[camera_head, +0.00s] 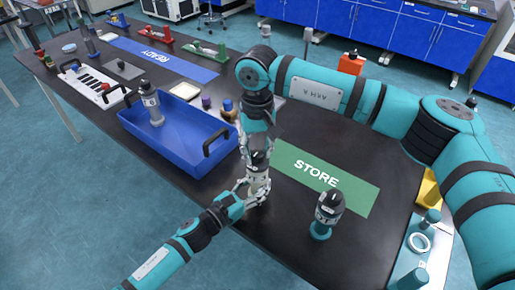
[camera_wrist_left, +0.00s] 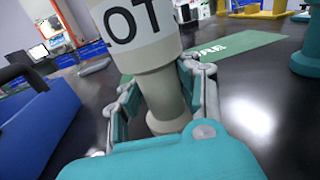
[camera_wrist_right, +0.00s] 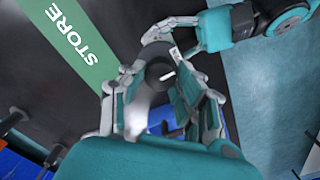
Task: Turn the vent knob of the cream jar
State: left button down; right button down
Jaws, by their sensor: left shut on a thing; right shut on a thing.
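The cream jar (camera_head: 258,182) stands upright near the front edge of the black bench, to the left of the green STORE mat. It has a dark top with the vent knob (camera_wrist_right: 157,58), which bears a white mark. In the left wrist view its narrow lower body (camera_wrist_left: 160,90) and a label reading "OT" show. My left gripper (camera_head: 250,193) is shut around this lower body from the front. My right gripper (camera_head: 259,152) comes down from above and is shut on the knob, its fingers on either side in the right wrist view. The fingers partly hide the knob.
A blue tray (camera_head: 180,163) holding a grey jar (camera_head: 151,103) is on the left. The bench's front edge is close.

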aim_at(257, 152)
jog(key=shift+d+m, duration=0.1)
jog(key=shift+m, duration=0.2)
jog(key=m, duration=0.3)
jog(key=shift+m, duration=0.4)
jog(key=m, duration=0.9)
pick_arm(q)
jog(key=shift+d, duration=0.1)
pick_arm(e)
jog(key=shift+m, duration=2.2)
pick_arm(q)
jog(key=shift+s, duration=0.1)
pick_arm(e)
jog(key=shift+w, duration=0.1)
jog(key=c, duration=0.9)
grip_release()
jog(key=shift+c, duration=0.2)
notch_tip(257, 152, up, 12)
